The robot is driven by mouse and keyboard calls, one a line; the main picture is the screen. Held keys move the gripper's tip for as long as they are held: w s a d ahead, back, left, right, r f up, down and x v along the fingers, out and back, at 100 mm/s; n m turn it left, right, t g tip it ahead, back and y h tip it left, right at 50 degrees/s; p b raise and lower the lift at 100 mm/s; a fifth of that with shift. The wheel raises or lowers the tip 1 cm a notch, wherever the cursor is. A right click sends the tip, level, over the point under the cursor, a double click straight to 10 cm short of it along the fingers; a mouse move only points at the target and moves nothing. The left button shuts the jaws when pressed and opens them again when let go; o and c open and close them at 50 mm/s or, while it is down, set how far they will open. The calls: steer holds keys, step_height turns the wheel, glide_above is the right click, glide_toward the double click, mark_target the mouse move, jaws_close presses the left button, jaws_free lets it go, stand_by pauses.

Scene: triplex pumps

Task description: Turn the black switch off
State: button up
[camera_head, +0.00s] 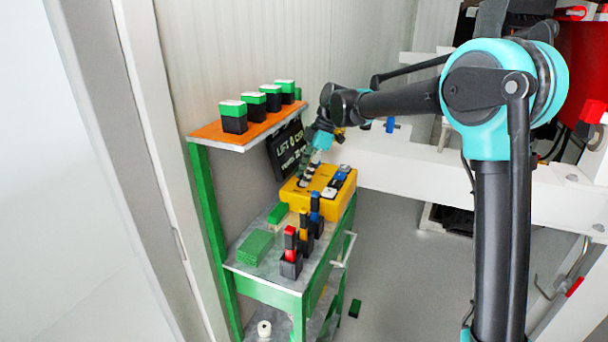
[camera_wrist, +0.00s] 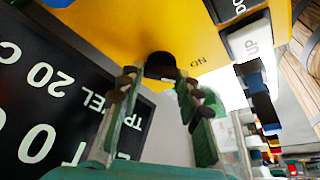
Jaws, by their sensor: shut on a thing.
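The yellow control box (camera_head: 289,196) stands on the far end of the green shelf unit's middle shelf. It fills the top of the wrist view (camera_wrist: 110,30). The black switch (camera_wrist: 160,65) is a round dark knob on the yellow face, with the label "ON" beside it to the right. My gripper (camera_wrist: 157,82) has its two green-grey fingers on either side of the knob and is shut on it. In the head view my gripper (camera_head: 308,174) reaches down to the box and hides the knob. The knob's exact angle cannot be told.
A black sign (camera_head: 287,150) hangs close behind my gripper. Coloured blocks in black holders (camera_head: 291,258) stand in front. An orange shelf (camera_head: 245,131) with green-black blocks is above left.

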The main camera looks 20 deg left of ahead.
steer(key=m+t, duration=0.1)
steer(key=m, duration=0.2)
steer(key=shift+s+m+y, duration=0.1)
steer(key=shift+m+y, duration=0.2)
steer(key=shift+m, duration=0.1)
steer(key=m+t, duration=0.2)
steer(key=m, duration=0.2)
steer(key=shift+d, duration=0.1)
steer(key=o, duration=0.9)
steer(key=v, duration=1.2)
steer(key=shift+s, duration=0.15)
